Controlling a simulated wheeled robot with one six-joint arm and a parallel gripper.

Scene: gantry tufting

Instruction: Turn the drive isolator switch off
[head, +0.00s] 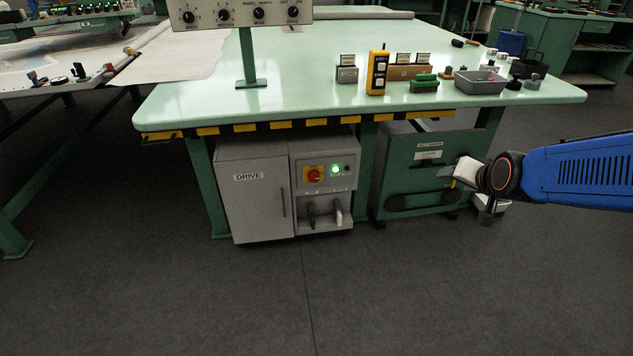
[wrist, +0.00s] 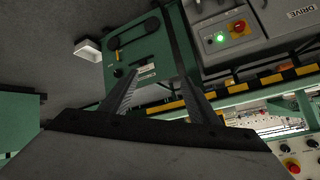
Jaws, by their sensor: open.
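The drive isolator switch (head: 314,174) is a red rotary knob on a yellow plate. It is on the front of the grey DRIVE cabinet (head: 250,198) under the table. A lit green lamp (head: 335,169) is just right of it. The switch also shows in the wrist view (wrist: 239,27), upper right. My gripper (head: 452,175) is well to the right of the switch, in front of the green belt guard unit, apart from the switch. In the wrist view my gripper (wrist: 159,76) has its fingers spread with nothing between them. The knob's exact angle is too small to read.
The green table (head: 300,100) overhangs the cabinet, with a yellow-black striped edge. The green guard unit (head: 425,165) stands right of the cabinet. Two handles (head: 337,212) stick out below the switch. A yellow pendant (head: 377,72) and a grey bin (head: 481,81) stand on the table. The floor in front is clear.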

